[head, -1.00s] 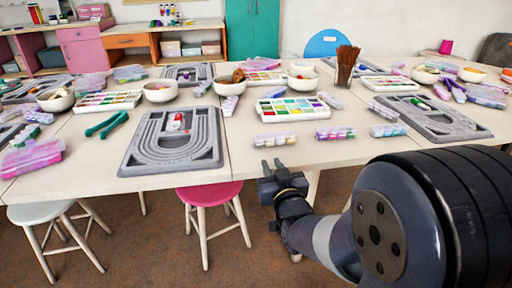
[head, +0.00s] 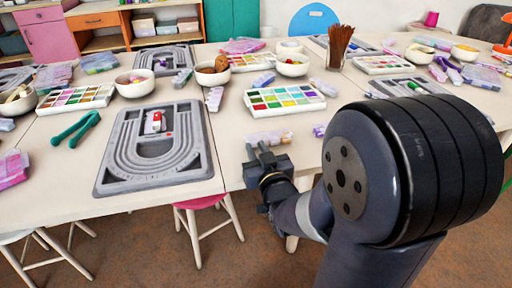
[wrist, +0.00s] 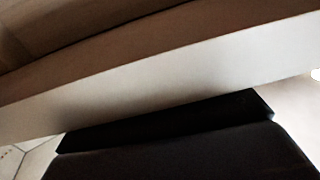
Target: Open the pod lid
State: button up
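Several small clear containers with coloured contents stand on the table; I cannot tell which one is the pod. One clear container (head: 283,137) stands near the table's front edge, partly hidden behind my gripper (head: 258,148). Another small container (head: 318,130) is to its right, partly covered by my arm. A small white and red item (head: 153,122) lies on the grey bead board (head: 190,166); its lid cannot be made out. My gripper is at the table's front edge, with its two fingers apart and nothing visible between them. The wrist view shows only a pale edge and a dark shape close up.
The white table (head: 232,172) holds bead trays (head: 285,100), bowls (head: 134,83), green pliers (head: 76,129) and a brush cup (head: 337,55). A pink stool (head: 203,203) stands under the front edge. Bare tabletop lies between board and gripper.

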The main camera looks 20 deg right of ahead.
grip_shut()
jog(key=shift+r, duration=0.1)
